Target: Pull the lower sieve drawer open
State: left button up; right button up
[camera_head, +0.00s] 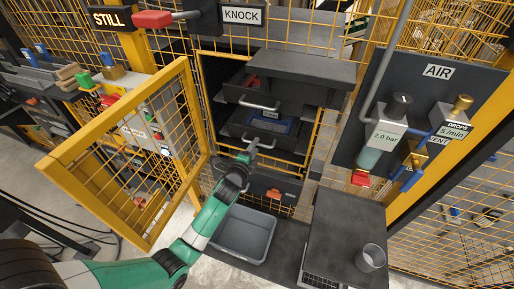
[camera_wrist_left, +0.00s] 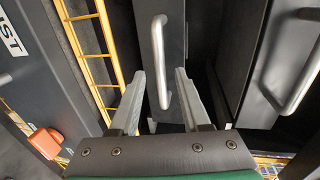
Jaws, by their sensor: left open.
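The lower sieve drawer (camera_head: 238,131) is a dark front in the cabinet, with a pale bar handle (camera_wrist_left: 158,45). My left gripper (camera_head: 252,147) is open in front of this handle. In the left wrist view, its two grey fingers (camera_wrist_left: 159,84) lie on either side of the handle's near end, apart from it; I cannot tell how deep the bar sits between them. The upper sieve drawer (camera_head: 262,92) is above, with its own handle (camera_head: 259,106), which also shows at the right of the left wrist view (camera_wrist_left: 298,85). My right gripper is not in view.
A yellow mesh door (camera_head: 60,165) stands open left of my arm. An orange latch (camera_head: 273,193) is below the drawers, above a grey bin (camera_head: 244,252). A dark bench (camera_head: 340,225) with a clear cup (camera_head: 371,258) is at right, below an air panel (camera_head: 415,95).

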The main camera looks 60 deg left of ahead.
pick_arm(q)
jog(key=shift+b+x, duration=0.3)
jog(key=shift+x, duration=1.15)
grip_shut()
